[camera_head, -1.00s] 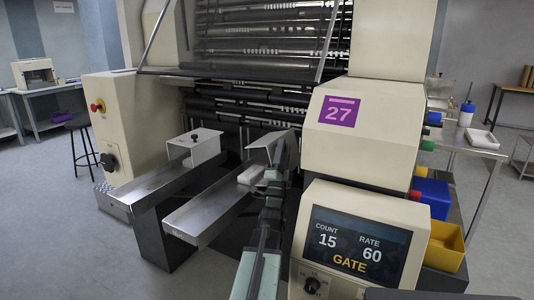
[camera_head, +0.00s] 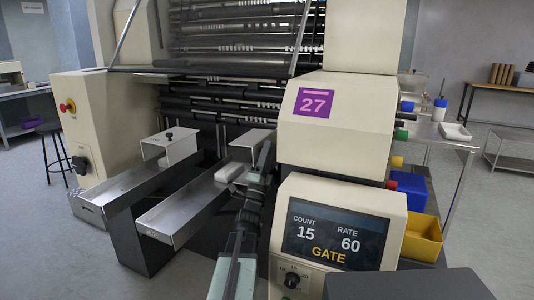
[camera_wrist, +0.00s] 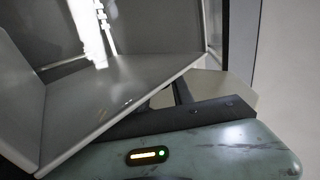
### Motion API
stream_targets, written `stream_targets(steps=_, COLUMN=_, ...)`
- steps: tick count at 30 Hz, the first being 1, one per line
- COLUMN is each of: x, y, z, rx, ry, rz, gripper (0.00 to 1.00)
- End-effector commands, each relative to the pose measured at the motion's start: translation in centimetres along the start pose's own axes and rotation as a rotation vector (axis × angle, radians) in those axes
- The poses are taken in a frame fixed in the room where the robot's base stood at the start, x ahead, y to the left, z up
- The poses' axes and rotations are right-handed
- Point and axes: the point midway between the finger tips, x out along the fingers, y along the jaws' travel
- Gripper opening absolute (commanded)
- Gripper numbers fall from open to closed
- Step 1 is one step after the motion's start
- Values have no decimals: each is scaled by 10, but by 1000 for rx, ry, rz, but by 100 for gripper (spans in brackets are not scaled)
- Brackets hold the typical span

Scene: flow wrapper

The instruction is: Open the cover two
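Two white box-like covers sit at the far ends of two steel infeed troughs. The left cover (camera_head: 170,147) has a black knob on top and looks level. The right cover (camera_head: 247,140) is partly hidden behind my arm; no knob shows on it, and a white block (camera_head: 229,172) lies in the trough in front of it. No number is readable on either cover. My gripper (camera_head: 264,160) is at the right edge of the right cover; contact cannot be told. In the wrist view, a dark finger (camera_wrist: 181,92) shows beside a grey metal sheet; the finger gap is unclear.
The right machine housing (camera_head: 333,120), marked 27, and a display (camera_head: 335,238) reading GATE stand close to the right of my arm. The left trough (camera_head: 120,180) and right trough (camera_head: 185,212) lie to the left. Blue and yellow bins (camera_head: 424,238) are at far right.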

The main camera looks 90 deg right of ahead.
Motion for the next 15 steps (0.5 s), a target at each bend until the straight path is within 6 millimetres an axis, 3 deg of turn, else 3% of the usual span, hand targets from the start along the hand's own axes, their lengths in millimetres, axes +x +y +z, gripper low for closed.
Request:
stream_targets(steps=2, x=1, y=1, z=-2, rx=-2, ry=3, rz=1, gripper=49)
stream_targets(steps=11, x=0, y=0, z=-1, rx=-2, ry=0, rz=0, gripper=49)
stream_targets(steps=15, x=-12, y=2, z=0, rx=-2, ry=-1, rz=0, gripper=49)
